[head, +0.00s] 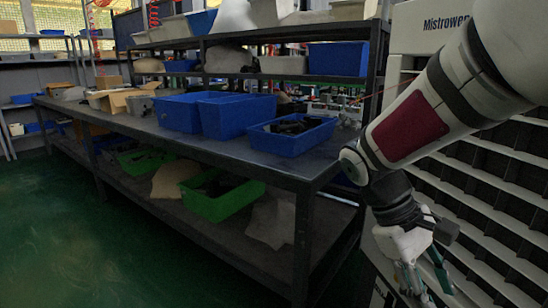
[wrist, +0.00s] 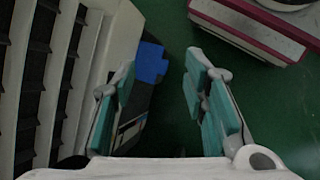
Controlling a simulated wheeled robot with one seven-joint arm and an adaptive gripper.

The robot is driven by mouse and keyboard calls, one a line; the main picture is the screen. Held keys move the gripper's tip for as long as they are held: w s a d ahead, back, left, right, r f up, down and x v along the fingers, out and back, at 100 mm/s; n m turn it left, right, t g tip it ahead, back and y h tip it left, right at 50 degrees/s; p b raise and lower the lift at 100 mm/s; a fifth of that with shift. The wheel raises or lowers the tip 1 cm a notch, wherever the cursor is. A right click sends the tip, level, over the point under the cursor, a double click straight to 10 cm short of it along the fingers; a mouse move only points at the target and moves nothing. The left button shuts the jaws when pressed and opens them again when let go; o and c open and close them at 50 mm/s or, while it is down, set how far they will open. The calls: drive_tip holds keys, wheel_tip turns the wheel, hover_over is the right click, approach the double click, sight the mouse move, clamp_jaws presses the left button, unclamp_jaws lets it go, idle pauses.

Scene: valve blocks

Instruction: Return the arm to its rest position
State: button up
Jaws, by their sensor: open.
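My arm comes in from the right of the head view, and my gripper (head: 424,282) hangs below it, pointing down in front of a pale slotted cabinet. In the wrist view the two teal-padded fingers of my gripper (wrist: 163,95) stand apart with nothing between them. Green floor shows in the gap beyond them. No valve block can be made out at the gripper.
The slotted cabinet (head: 455,150) is close behind my arm. A dark workbench (head: 265,163) with blue bins (head: 238,117) stands to the left, with green bins (head: 222,203) on its lower shelf. Open green floor (head: 110,240) lies at the front left.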

drive_tip(key=s+a+r+m+t+y, duration=0.2)
drive_tip(key=s+a+m+y, duration=0.1)
drive_tip(key=s, duration=0.7)
drive_tip(key=s+a+r+m+t+y, duration=0.1)
drive_tip(key=s+a+m+t+y, duration=0.15)
drive_tip(key=s, duration=0.65)
wheel_tip(320, 180, up, 34)
drive_tip(key=t+p, duration=0.3)
drive_tip(key=p, duration=2.9)
drive_tip(key=shift+r+t+p, duration=0.25)
drive_tip(key=shift+t+p, duration=0.05)
drive_tip(key=shift+t, duration=0.05)
